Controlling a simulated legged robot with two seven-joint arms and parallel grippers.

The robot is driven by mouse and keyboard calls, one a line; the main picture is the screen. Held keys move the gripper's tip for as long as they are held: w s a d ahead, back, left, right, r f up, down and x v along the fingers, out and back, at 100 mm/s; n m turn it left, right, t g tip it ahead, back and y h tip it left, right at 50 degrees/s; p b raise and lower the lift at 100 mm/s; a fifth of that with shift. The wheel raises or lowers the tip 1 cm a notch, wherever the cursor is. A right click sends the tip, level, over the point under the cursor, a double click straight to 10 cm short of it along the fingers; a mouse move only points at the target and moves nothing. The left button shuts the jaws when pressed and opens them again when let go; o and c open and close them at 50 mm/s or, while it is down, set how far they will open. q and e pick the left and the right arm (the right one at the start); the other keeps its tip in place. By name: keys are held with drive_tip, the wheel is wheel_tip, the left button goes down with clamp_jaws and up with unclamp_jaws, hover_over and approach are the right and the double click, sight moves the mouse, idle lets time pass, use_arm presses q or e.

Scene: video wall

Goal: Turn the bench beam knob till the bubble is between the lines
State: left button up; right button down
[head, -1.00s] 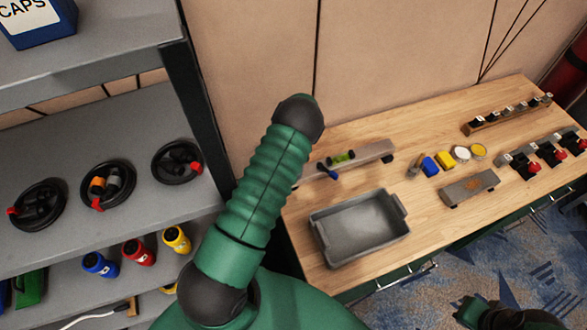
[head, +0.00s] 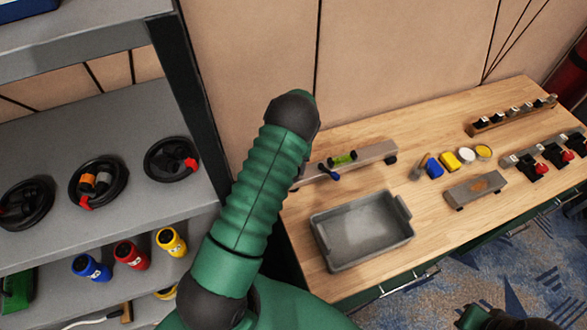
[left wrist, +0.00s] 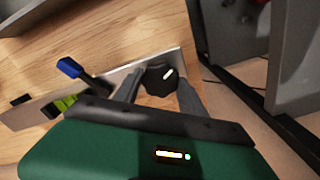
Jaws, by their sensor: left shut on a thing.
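The grey bench beam (head: 376,153) lies on the wooden bench by the wall. Its green vial (head: 343,158) sits on top, too small to tell where the bubble is. In the left wrist view the vial (left wrist: 64,104) is partly covered by my gripper's body. A dark knob (left wrist: 158,80) with a white mark is at the beam's end. My left gripper (left wrist: 160,88) is shut on this knob, one finger on each side. In the head view my own arm hides the knob and gripper.
A blue-tipped lever (left wrist: 70,68) stands up beside the vial. A grey tray (head: 362,235) sits in front of the beam. Several small blocks and discs, a grey block (head: 477,190) and switch rows lie to the right. A grey shelf unit (head: 130,215) stands close at left.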

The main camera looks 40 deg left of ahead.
use_arm(q)
drive_tip(key=n+b, duration=0.1)
drive_tip(key=n, duration=0.4)
drive_tip(key=shift+f+n, duration=0.1)
drive_tip(key=shift+n, duration=0.3)
drive_tip(key=shift+n+b, duration=0.4)
drive_tip(key=shift+n, duration=1.7)
drive_tip(key=shift+w+n, duration=0.1)
drive_tip(key=shift+n, duration=0.4)
drive_tip(key=o, duration=1.1)
drive_tip(key=shift+c, duration=0.2)
drive_tip(key=o, duration=0.3)
